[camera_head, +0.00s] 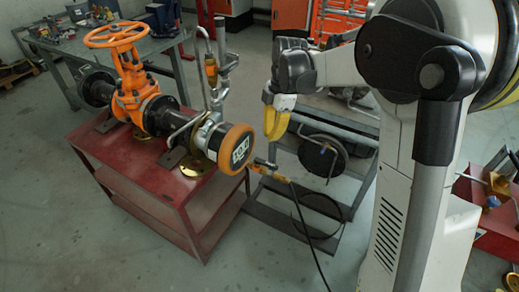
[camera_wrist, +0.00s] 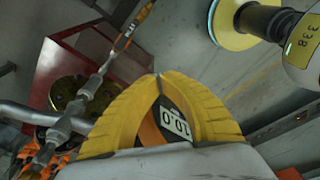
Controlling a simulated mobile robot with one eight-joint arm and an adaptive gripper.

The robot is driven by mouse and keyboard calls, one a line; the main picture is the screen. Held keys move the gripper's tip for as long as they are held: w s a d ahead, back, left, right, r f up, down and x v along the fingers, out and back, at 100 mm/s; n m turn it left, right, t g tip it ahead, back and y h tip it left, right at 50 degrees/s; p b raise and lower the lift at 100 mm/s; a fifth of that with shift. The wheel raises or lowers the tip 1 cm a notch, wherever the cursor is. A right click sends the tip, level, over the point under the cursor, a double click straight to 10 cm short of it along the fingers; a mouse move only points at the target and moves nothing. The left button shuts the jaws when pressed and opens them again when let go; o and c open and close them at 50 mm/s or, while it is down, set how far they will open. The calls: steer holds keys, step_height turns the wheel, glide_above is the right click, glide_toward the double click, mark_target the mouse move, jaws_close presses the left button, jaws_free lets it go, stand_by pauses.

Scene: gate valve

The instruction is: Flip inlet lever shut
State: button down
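The valve assembly lies on a red table (camera_head: 110,145), with an orange gate valve (camera_head: 128,95) and a round orange gauge (camera_head: 236,149) at its near end. A small orange-handled lever (camera_head: 262,165) sticks out low beside the gauge. Another orange handle (camera_head: 211,70) stands upright on the thin piping. I cannot tell which is the inlet lever. In the wrist view a labelled orange handle (camera_wrist: 130,34) on a metal rod lies beyond my fingers. My yellow gripper (camera_head: 271,137) hangs right of the gauge, apart from both handles.
A black hose (camera_head: 310,235) runs from the low lever to the floor. A dark metal cart (camera_head: 345,200) stands right of the red table. Thin bent pipes (camera_head: 205,55) rise behind the gauge. A grey workbench (camera_head: 60,48) stands at the back left. Floor before the table is clear.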

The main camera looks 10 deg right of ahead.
mark_target(266, 164)
steer(key=w+f+n+g, duration=0.1)
steer(key=w+f+n, duration=0.1)
steer(key=f, duration=0.4)
steer(key=w+f+n+g, duration=0.1)
steer(key=w+f+n, duration=0.1)
steer(key=f+n, duration=0.3)
steer(key=shift+w+d+f+n+g+y+b, duration=0.25)
steer(key=shift+w+f+y+b, duration=0.2)
steer(key=shift+f, duration=0.35)
steer(key=shift+a+f, duration=0.1)
steer(key=shift+f, duration=0.05)
step_height(266, 164, down, 10)
steer(key=b, duration=0.6)
steer(key=shift+r, duration=0.25)
steer(key=shift+w+d+r, duration=0.2)
steer(key=shift+w+d, duration=0.05)
